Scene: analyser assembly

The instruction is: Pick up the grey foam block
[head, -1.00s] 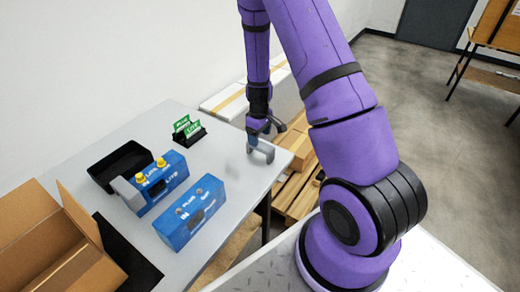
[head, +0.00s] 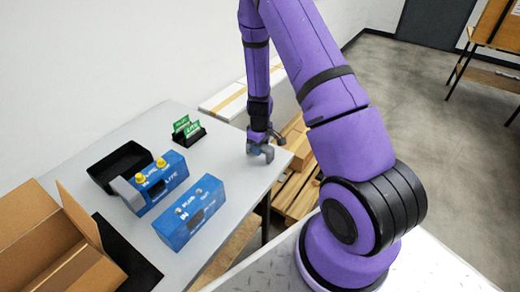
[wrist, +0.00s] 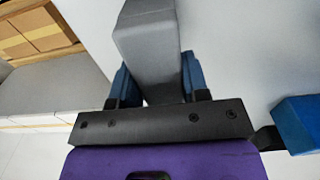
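The grey foam block (wrist: 152,45) stands out between the two blue-padded fingers of my gripper (wrist: 158,75) in the wrist view. The pads appear to touch it on both sides, and its far end extends past the fingertips. In the head view my gripper (head: 260,150) is low over the right edge of the table, with small grey shapes at its tip. Block and fingers are hard to separate there. Whether the block rests on the tabletop is unclear.
On the grey table (head: 225,165) are a blue unit with yellow knobs (head: 165,186), another blue unit (head: 190,215), a black tray (head: 120,165) and green cards (head: 188,128). An open cardboard box (head: 45,235) is at the left. Wooden pallets (head: 298,190) lie beyond the table edge.

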